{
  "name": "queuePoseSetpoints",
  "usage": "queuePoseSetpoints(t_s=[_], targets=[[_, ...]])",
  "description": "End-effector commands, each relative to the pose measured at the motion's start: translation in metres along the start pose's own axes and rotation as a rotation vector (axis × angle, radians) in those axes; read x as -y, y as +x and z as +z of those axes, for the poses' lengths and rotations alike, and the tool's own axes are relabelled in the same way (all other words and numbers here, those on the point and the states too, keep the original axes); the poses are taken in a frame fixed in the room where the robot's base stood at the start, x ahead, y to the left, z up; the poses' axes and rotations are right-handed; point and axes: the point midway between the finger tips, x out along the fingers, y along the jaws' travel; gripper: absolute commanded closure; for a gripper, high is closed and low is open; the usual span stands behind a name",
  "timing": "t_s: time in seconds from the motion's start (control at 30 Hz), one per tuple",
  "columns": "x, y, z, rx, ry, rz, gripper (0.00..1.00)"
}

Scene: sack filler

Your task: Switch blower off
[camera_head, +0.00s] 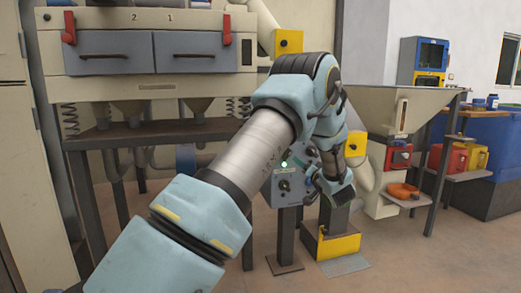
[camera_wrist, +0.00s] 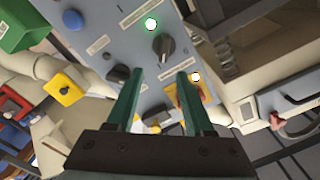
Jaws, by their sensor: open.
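A grey-blue control panel (camera_wrist: 140,50) fills the middle of the wrist view. It carries a black rotary knob (camera_wrist: 165,46), a second black knob (camera_wrist: 118,74) lower left, a lit green lamp (camera_wrist: 151,24) and a blue button (camera_wrist: 72,19). A yellow plate with a red part (camera_wrist: 190,94) is partly hidden behind the right finger. The labels are too small to read, so I cannot tell which control is the blower's. My gripper (camera_wrist: 158,76) is open and empty, its teal fingers pointing at the panel below the upper knob. In the head view, my arm partly covers the panel (camera_head: 285,190).
Yellow boxes with black knobs (camera_head: 289,41) are mounted nearby. A machine with two grey drawers (camera_head: 195,52) and red handles stands left. A hopper (camera_head: 395,108) and a shelf with red and yellow containers (camera_head: 453,158) stand right. Open floor (camera_head: 420,265) lies in front.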

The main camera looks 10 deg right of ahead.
Motion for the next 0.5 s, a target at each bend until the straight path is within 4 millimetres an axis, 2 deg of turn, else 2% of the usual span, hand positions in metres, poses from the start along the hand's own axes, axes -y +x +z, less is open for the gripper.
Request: queuePoseSetpoints(t_s=[0.13, 0.23, 0.5], targets=[[-0.003, 0.001, -0.004, 0.002, 0.043, 0.01, 0.47], [-0.004, 0.01, -0.002, 0.003, 0.044, 0.01, 0.47], [-0.003, 0.058, -0.001, 0.002, 0.041, 0.007, 0.47]])
